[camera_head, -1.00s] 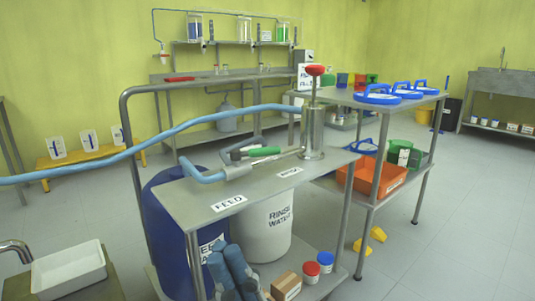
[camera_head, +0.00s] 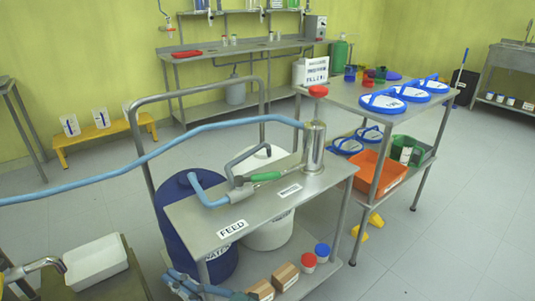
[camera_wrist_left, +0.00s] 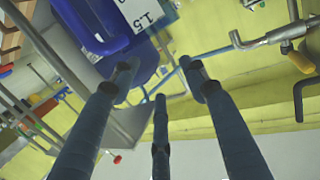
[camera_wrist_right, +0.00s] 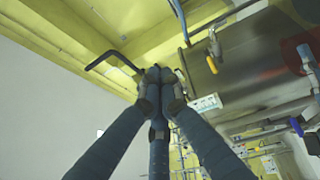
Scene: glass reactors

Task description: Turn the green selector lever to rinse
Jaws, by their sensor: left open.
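The green selector lever (camera_head: 267,176) sits on a grey valve body (camera_head: 241,191) on the steel cart top (camera_head: 218,215). Its grip points right, toward the steel hand pump (camera_head: 314,150) with a red knob. A FEED label (camera_head: 233,228) is near the cart's front-left edge and a RINSE label (camera_head: 289,191) lies right of it. My right gripper (camera_head: 207,288) is low at the bottom of the head view, below the cart top and apart from the lever. In the right wrist view (camera_wrist_right: 160,85) its fingertips meet, empty. My left gripper (camera_wrist_left: 160,85) is open and empty.
A light blue hose (camera_head: 170,143) crosses left from the pump. Boxes (camera_head: 286,275) and jars (camera_head: 309,262) are on the lower shelf.

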